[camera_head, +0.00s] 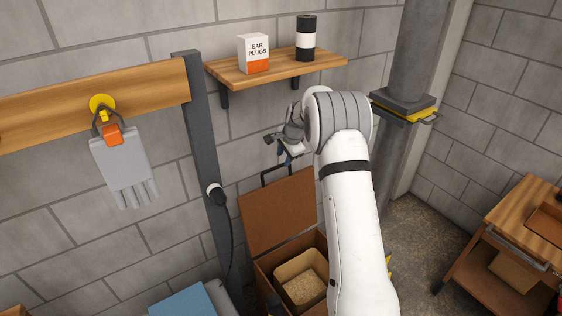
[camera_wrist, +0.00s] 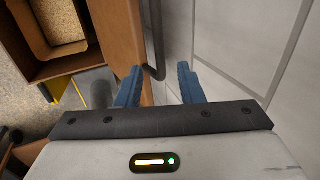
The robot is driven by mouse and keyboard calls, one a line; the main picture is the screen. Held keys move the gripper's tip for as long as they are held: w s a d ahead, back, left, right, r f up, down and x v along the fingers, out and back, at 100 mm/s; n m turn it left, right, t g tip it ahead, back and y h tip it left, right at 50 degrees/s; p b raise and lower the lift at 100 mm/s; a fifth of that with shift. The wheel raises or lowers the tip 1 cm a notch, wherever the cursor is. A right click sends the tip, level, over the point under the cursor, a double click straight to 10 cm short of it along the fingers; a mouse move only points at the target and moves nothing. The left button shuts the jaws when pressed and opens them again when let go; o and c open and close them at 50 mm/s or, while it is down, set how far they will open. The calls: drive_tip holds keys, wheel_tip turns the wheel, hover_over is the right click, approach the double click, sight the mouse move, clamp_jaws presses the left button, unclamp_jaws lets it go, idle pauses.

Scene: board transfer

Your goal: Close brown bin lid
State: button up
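The brown bin (camera_head: 265,270) stands on the floor against the wall, with its lid (camera_head: 277,213) raised and open. A dark bar handle (camera_head: 276,173) sits at the lid's top edge. My gripper (camera_head: 284,152) is just above and beside this handle. In the wrist view my gripper (camera_wrist: 160,68) is open, its two blue fingers apart. The handle (camera_wrist: 154,45) passes across the space between the fingertips, and I see no finger closed on it. The lid (camera_wrist: 118,30) shows edge-on beside it. My arm hides the bin's right side.
A wooden shelf (camera_head: 272,70) with an ear plugs box (camera_head: 254,53) and a dark canister (camera_head: 306,38) is above the gripper. A tan inner tray (camera_head: 301,281) sits in the bin. A grey post (camera_head: 208,150) with a cable stands left. A wooden cart (camera_head: 520,230) is at right.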

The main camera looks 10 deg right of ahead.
sight(281, 165)
drive_tip(key=shift+p+x, duration=0.3)
drive_tip(key=shift+x, duration=1.7)
drive_tip(key=shift+c, duration=0.4)
clamp_jaws()
